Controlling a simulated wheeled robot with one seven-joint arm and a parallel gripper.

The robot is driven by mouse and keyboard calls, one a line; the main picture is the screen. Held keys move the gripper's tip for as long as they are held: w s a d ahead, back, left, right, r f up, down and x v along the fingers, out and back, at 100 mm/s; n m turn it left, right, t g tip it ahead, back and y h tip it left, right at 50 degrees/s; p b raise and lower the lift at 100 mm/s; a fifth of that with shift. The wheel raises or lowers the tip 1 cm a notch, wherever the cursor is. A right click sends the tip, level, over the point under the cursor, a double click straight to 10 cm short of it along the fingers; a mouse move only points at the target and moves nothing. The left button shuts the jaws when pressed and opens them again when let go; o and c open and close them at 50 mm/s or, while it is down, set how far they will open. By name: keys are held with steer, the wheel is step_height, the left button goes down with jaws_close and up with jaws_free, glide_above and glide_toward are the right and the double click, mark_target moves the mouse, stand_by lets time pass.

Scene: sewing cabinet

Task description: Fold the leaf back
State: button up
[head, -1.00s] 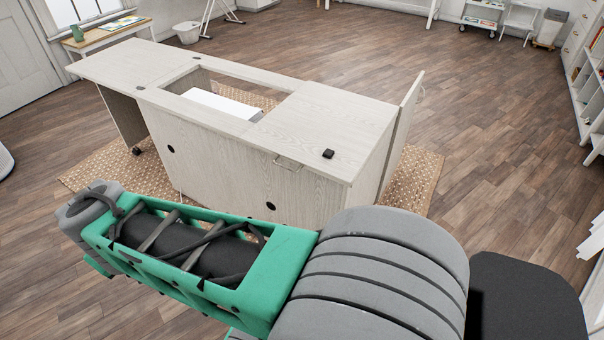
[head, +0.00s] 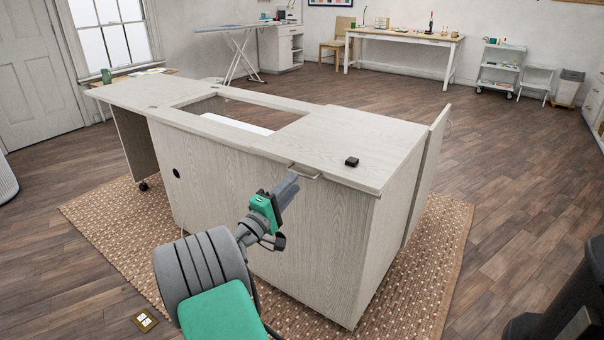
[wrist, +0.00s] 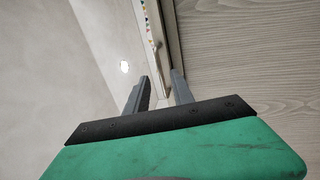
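The pale wood-grain sewing cabinet (head: 300,225) stands on a woven rug. Its top has an opening with a white surface inside. A flat top panel (head: 335,135) lies right of the opening, with a metal pull handle (head: 304,171) at its front edge. At the far left a top section (head: 130,92) extends level over a panel with a caster. An upright panel (head: 428,175) stands at the right side. My gripper (head: 288,185) is just below the handle at the cabinet front. In the wrist view my gripper (wrist: 160,76) has its fingers apart, with a thin bar ahead; contact is unclear.
A small black box (head: 351,161) sits on the right top panel. The rug (head: 400,300) surrounds the cabinet, with open wood floor at the right. A floor outlet plate (head: 145,320) is at lower left. A side table and ironing board stand behind.

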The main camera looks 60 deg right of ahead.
mark_target(302, 174)
steer(key=x, duration=0.5)
steer(key=shift+d, duration=0.35)
steer(key=shift+c, duration=0.4)
jaws_close()
stand_by(0.6)
